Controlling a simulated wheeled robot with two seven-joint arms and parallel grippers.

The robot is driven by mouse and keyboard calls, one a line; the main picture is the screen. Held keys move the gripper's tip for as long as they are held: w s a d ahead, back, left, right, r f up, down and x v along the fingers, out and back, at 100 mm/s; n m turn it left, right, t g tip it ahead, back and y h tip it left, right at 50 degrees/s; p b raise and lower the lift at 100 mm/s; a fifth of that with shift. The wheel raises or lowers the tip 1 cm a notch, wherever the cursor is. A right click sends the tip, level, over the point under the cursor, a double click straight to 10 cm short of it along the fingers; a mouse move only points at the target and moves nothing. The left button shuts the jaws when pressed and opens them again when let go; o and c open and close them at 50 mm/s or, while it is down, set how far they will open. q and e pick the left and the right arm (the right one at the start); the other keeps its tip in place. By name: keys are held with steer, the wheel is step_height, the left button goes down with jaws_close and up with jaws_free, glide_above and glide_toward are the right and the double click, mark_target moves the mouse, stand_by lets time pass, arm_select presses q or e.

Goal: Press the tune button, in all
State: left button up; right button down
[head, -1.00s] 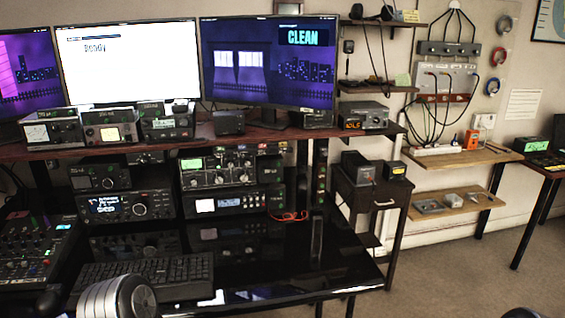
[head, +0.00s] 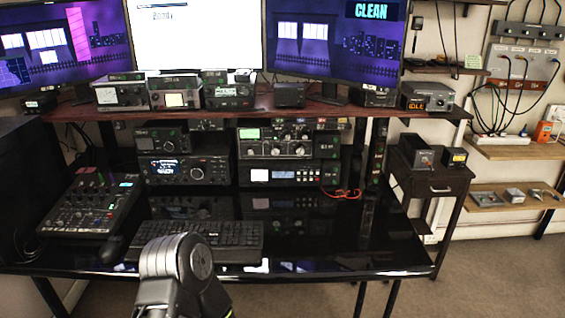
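Stacked black radio units, one with a green-lit meter and several knobs (head: 290,140), stand under the shelf. A blue-lit radio (head: 185,170) stands to their left. One of my arm links rises at the bottom, in front of the keyboard. Neither gripper shows in the head view.
A black glossy desk (head: 330,235) holds a keyboard (head: 215,238) and a mixer (head: 92,203). Several monitors stand above, the right one (head: 335,40) reading CLEAN. A side table (head: 440,187) with two small boxes stands right of the desk. The floor in front is clear at right.

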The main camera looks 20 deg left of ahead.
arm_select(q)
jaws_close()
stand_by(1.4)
